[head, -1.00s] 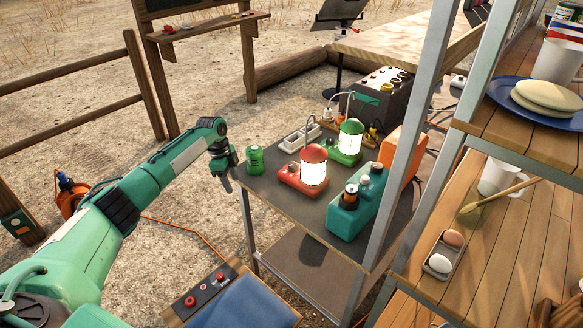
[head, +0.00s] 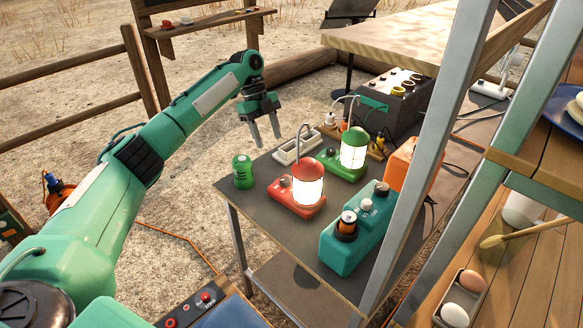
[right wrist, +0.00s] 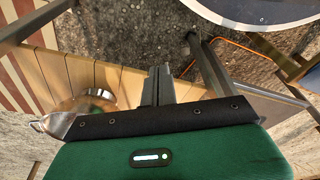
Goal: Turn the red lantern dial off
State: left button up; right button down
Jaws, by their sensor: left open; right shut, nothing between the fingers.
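The red lantern (head: 306,184) stands lit on the dark table, with its dial (head: 285,182) on the left part of its red base. A lit green lantern (head: 352,150) stands behind it to the right. My left gripper (head: 265,143) is open and empty, pointing down above the table's far left edge, up and left of the red lantern and apart from it. My right gripper (right wrist: 158,84) shows in the right wrist view with its fingers together and nothing between them. It is not seen in the head view.
A small green canister (head: 242,172) stands at the table's left corner. A white power strip (head: 297,148) lies behind the red lantern. A teal box (head: 352,235) sits at the front right. A metal shelf post (head: 425,165) rises at the right. Bare table (head: 262,215) shows at the front left.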

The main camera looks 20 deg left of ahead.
aim_at(285, 179)
pick_arm(q)
jog(key=x, duration=0.9)
jog(key=d+x, duration=0.1)
jog(key=x, duration=0.3)
jog(key=shift+w+d, duration=0.1)
jog(key=shift+w, duration=0.1)
pick_arm(e)
jog(key=shift+w+d+f, duration=0.1)
jog(key=shift+w+f, duration=0.15)
jog(key=shift+f, duration=0.35)
pick_arm(q)
jog(key=shift+c, duration=0.4)
jog(key=shift+p, duration=0.3)
jog(key=c, duration=0.9)
jog(key=shift+r, duration=0.1)
